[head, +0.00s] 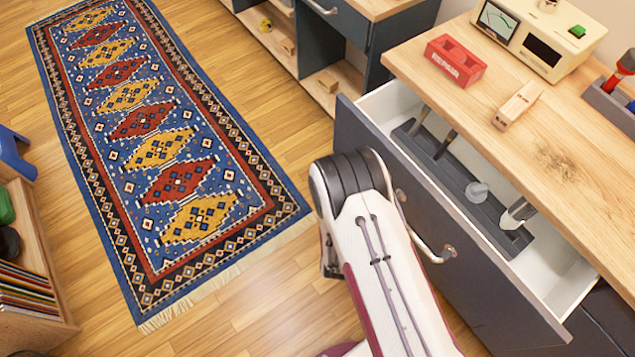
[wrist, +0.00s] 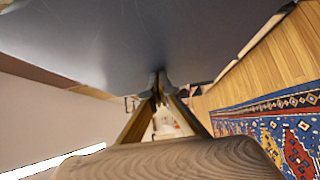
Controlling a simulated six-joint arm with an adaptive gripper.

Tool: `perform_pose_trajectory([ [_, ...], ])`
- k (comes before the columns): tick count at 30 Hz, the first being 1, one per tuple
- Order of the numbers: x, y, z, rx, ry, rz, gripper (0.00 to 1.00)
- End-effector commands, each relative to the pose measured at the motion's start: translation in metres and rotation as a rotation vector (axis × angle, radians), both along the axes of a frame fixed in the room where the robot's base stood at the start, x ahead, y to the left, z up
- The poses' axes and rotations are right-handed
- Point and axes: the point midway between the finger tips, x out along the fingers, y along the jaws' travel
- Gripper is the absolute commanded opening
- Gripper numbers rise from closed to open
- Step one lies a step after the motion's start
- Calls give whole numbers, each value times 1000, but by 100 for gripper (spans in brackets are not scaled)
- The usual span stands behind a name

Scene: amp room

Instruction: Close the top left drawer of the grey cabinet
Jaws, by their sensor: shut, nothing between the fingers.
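The top drawer (head: 492,276) of the grey cabinet is pulled out, with its white inside showing below the wooden top (head: 566,132). A dark tray (head: 455,177) with a few tools lies in it. A metal handle (head: 435,250) shows near my arm, which hides part of the drawer front. My gripper is hidden in the head view. In the wrist view my gripper (wrist: 160,88) is shut and empty, its fingertips close to a broad dark grey surface (wrist: 150,40) that looks like the drawer front. I cannot tell whether they touch it.
On the cabinet top are a red "REPAIR" block (head: 455,62), a wooden block (head: 517,104) and a cream meter (head: 540,35). Another dark cabinet with open shelves (head: 335,85) stands behind. A patterned rug (head: 160,140) lies on the open wooden floor to the left.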

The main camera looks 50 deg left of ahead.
Motion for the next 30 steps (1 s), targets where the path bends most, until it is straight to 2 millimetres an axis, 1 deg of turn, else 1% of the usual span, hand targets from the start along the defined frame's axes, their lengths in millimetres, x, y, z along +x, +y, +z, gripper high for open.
perform_pose_trajectory([
  [1,12,-1,0,1,0,-6,0],
  [21,135,-1,1,2,-2,-5,0],
  [27,163,-1,1,1,-1,-3,0],
  [30,173,-1,0,1,-1,-3,0],
])
